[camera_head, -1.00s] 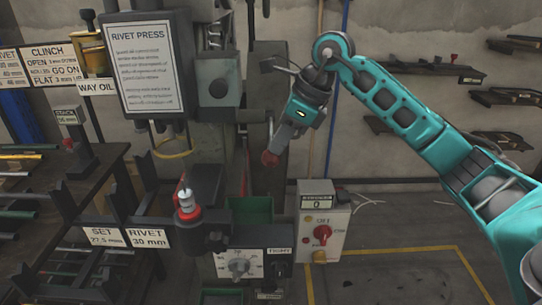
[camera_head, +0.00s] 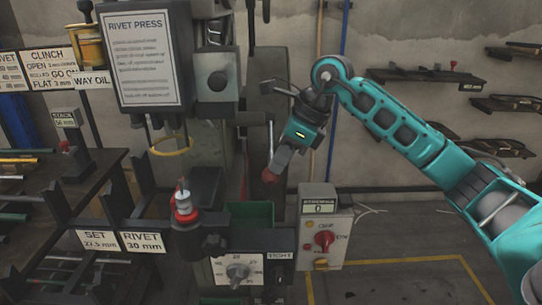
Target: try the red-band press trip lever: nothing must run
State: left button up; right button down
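The rivet press (camera_head: 200,150) stands left of centre under a sign reading RIVET PRESS. My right gripper (camera_head: 275,167) points down and left beside the press column. A red knob-like end (camera_head: 269,176) shows at its tip; I cannot tell whether this is the trip lever's knob or whether the fingers are closed on it. The fingertips are too small to read. A grey box (camera_head: 325,242) with a red rotary switch (camera_head: 325,239) stands right of the press; its counter plate reads STROKES 0. My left gripper is not in view.
A dial panel (camera_head: 238,272) sits low on the press front. A dark rack (camera_head: 65,205) with rods and SET and RIVET labels stands at left. Wall shelves (camera_head: 428,75) hang at right. The floor at lower right, marked by a yellow line (camera_head: 400,261), is clear.

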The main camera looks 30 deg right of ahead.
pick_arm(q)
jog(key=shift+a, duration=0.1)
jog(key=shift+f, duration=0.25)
pick_arm(e)
jog(key=shift+s+d+r, duration=0.25)
jog(key=shift+s+d, duration=0.25)
jog(key=shift+d, duration=0.05)
jog(key=shift+s+d+r, duration=0.2)
jog(key=shift+s+d, duration=0.3)
jog(key=shift+d, duration=0.05)
pick_arm(q)
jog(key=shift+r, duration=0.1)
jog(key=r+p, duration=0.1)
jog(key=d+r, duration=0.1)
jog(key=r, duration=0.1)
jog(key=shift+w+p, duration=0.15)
jog(key=shift+p, duration=0.2)
pick_arm(e)
jog(key=v, duration=1.3)
